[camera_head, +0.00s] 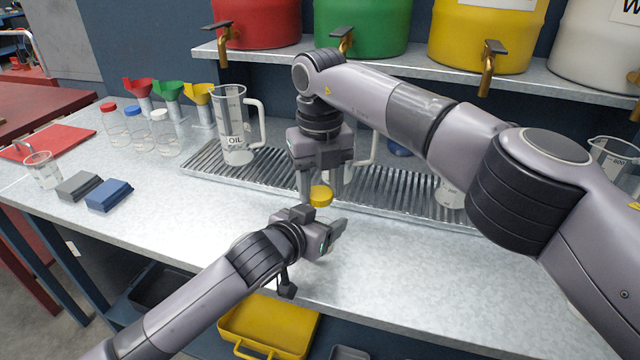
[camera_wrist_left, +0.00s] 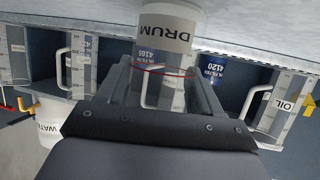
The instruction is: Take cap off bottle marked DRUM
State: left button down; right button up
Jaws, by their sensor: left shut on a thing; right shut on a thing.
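In the left wrist view, a bottle with a white label reading DRUM (camera_wrist_left: 167,38) stands between the fingers of my left gripper (camera_wrist_left: 158,78), which is shut on it. In the head view, my left gripper (camera_head: 334,236) is low over the front of the bench, and the bottle's body is largely hidden there. A yellow cap (camera_head: 320,197) shows just above and behind it. My right gripper (camera_head: 319,188) reaches down from above, with its fingers shut on the yellow cap. Whether the cap still touches the bottle cannot be told.
An OIL jug (camera_head: 237,142) stands on the ribbed drip tray (camera_head: 270,178), with another jug behind my right gripper. Bottles with red, blue and white caps (camera_head: 160,132) stand left. Grey and blue blocks (camera_head: 108,194) lie nearby. The bench front (camera_head: 400,285) is clear.

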jog(key=shift+n, duration=0.3)
jog(key=o, duration=1.2)
jog(key=shift+a, duration=0.1)
